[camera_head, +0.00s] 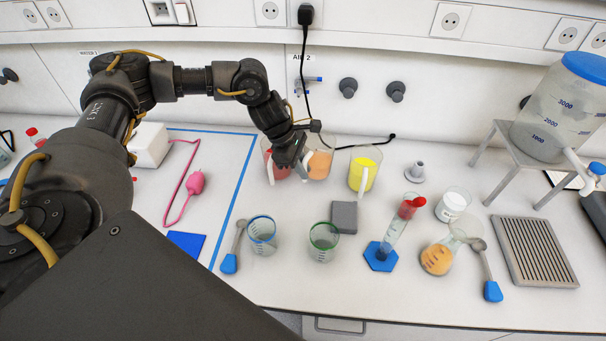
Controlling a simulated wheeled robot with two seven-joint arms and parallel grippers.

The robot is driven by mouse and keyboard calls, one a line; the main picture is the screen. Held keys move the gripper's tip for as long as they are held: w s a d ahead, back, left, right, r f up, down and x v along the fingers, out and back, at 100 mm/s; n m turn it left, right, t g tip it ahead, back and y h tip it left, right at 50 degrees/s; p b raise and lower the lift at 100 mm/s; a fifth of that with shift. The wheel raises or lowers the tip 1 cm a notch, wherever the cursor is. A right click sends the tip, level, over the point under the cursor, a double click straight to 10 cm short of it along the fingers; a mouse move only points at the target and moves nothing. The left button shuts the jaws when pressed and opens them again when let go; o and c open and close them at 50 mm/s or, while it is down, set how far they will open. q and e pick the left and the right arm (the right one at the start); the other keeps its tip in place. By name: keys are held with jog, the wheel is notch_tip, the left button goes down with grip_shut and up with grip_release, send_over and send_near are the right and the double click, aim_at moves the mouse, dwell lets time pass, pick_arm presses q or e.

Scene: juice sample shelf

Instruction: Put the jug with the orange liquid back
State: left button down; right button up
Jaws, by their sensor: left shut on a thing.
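The jug with the orange liquid (320,163) stands in the back row on the bench, between the jug with red liquid (279,171) and the jug with yellow liquid (363,174). My left gripper (303,161) is at the left side of the orange jug, where its handle is, and is shut on it. The gripper covers the handle and part of the red jug. The orange jug looks upright; I cannot tell whether its base touches the bench. My right gripper is not in view.
In front stand two empty beakers (262,236), a grey block (344,215), a cylinder on a blue foot (381,256) and a flask with orange contents (437,259). A large container (556,110) on a stand is at right. A black cable hangs behind the jugs.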

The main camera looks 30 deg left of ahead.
pick_arm(q)
notch_tip(320, 180, down, 3)
jog(key=shift+s+f+p, duration=0.1)
jog(key=shift+p, duration=0.55)
jog(key=shift+f, duration=0.2)
jog(key=c, duration=1.4)
grip_release()
jog(key=shift+c, duration=0.2)
jog(key=shift+a+r, duration=0.15)
jog(key=shift+r, duration=0.2)
jog(key=b+v, duration=0.3)
jog(key=v, duration=0.8)
jog(key=shift+s+r, duration=0.1)
